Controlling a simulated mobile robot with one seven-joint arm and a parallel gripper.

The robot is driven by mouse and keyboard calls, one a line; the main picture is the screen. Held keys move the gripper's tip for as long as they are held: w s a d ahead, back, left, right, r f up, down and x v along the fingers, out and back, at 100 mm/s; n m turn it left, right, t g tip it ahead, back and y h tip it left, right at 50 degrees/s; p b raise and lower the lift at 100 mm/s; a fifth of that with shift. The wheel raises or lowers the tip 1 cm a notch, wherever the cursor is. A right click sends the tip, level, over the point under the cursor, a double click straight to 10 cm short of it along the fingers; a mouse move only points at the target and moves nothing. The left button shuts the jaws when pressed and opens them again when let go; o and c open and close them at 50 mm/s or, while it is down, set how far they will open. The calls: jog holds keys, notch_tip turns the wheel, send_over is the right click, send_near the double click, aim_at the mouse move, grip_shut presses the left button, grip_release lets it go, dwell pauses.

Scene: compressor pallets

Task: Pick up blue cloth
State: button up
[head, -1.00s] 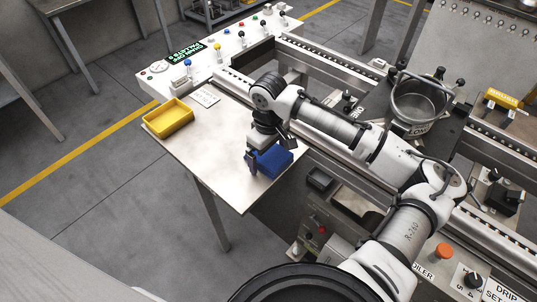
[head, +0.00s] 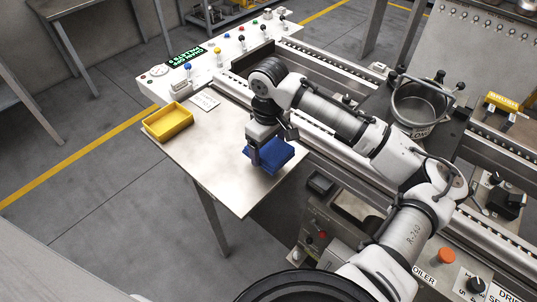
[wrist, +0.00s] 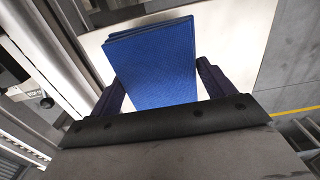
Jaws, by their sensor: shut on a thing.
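The blue cloth (head: 276,156) is a folded, flat stack near the right edge of the small metal table in the head view. It also shows in the wrist view (wrist: 155,65), between the two dark fingers. My gripper (head: 256,160) points down at the cloth, and its fingers (wrist: 160,85) are shut on it, one on each side. The cloth looks tilted in the head view. Whether its underside touches the table is hidden.
A control panel (head: 215,55) with levers stands behind. A conveyor rail and a metal pot (head: 418,103) are to the right.

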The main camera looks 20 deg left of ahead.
aim_at(268, 147)
notch_tip(268, 147, up, 16)
jog(key=b, duration=0.1)
